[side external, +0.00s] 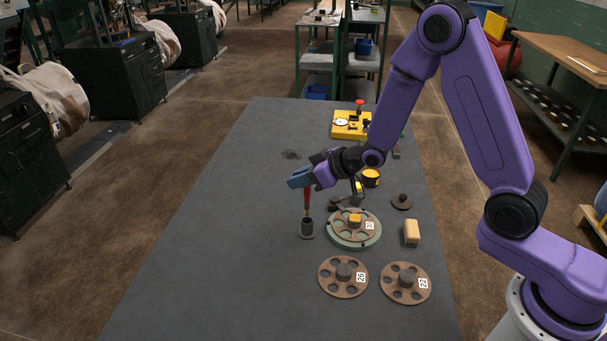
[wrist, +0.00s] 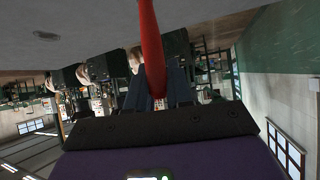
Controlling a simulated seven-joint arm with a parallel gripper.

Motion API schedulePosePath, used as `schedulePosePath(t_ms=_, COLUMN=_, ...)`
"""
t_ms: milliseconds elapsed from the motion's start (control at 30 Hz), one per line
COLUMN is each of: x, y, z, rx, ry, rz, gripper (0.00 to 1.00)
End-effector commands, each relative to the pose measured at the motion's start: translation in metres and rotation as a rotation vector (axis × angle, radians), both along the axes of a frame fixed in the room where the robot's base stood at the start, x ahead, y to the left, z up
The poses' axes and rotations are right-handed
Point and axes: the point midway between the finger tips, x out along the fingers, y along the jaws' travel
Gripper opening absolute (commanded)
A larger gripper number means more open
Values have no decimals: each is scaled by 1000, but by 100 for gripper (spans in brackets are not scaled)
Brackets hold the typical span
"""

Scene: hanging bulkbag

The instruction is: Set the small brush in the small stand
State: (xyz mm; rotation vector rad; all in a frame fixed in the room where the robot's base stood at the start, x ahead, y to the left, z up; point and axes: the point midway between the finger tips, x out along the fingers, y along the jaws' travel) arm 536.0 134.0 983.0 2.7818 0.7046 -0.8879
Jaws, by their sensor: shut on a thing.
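The small brush (side external: 307,198) has a red handle and hangs roughly upright below my gripper (side external: 299,179). My gripper is shut on the upper part of the handle. In the wrist view the red handle (wrist: 151,48) runs between the fingertips (wrist: 157,90). The small stand (side external: 307,228) is a dark grey cup on a round base, on the mat directly below the brush. The brush's lower end meets the stand's mouth in the side view; I cannot tell whether it is inside or just above. The bristles cannot be made out.
A greenish round plate (side external: 352,243) with a spoked wheel (side external: 357,226) lies right of the stand. Two more wheels (side external: 343,277) (side external: 405,283) lie nearer. A wooden block (side external: 411,232) and yellow box (side external: 350,125) are to the right and back. The mat's left side is clear.

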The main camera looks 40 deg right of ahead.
Motion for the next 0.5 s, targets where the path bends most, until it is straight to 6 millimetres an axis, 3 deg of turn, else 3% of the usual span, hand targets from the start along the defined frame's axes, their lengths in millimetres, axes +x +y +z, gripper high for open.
schedulePosePath(t_ms=500, x=0, y=0, z=-36, rx=-1, ry=2, rz=-1, gripper=0)
